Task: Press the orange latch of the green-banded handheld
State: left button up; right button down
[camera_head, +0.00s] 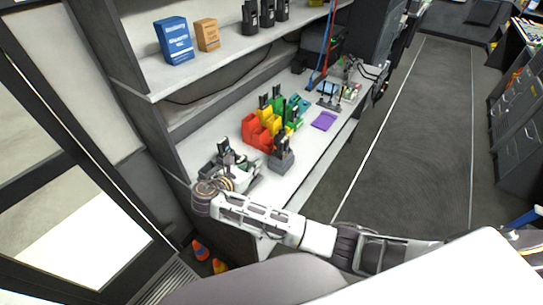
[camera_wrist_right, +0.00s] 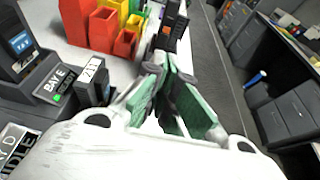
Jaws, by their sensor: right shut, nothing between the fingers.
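My right gripper (camera_head: 246,172) is shut and empty. It is low over the near end of the counter, beside a dark device (camera_head: 226,152). In the right wrist view its green-padded fingers (camera_wrist_right: 165,88) point forward, together near the tips. Beyond them a black handheld (camera_wrist_right: 172,38) with a small orange patch stands upright. In the head view a black handheld stands in a grey cradle (camera_head: 282,160), to the right of the gripper and apart from it. I cannot make out a green band on it. My left gripper is not in view.
Red bins (camera_head: 257,132), yellow and green bins stand behind the cradle on the counter. A purple pad (camera_head: 323,121) lies farther along. Black handhelds (camera_head: 267,14) and a blue box (camera_head: 175,41) stand on the upper shelf. A dark unit with a screen (camera_wrist_right: 22,45) is left in the wrist view.

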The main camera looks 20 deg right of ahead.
aim_at(275, 153)
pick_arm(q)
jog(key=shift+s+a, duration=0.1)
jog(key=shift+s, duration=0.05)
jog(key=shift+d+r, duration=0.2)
pick_arm(e)
jog(key=shift+x, duration=5)
pick_arm(q)
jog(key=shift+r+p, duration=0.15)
jog(key=shift+p, duration=0.25)
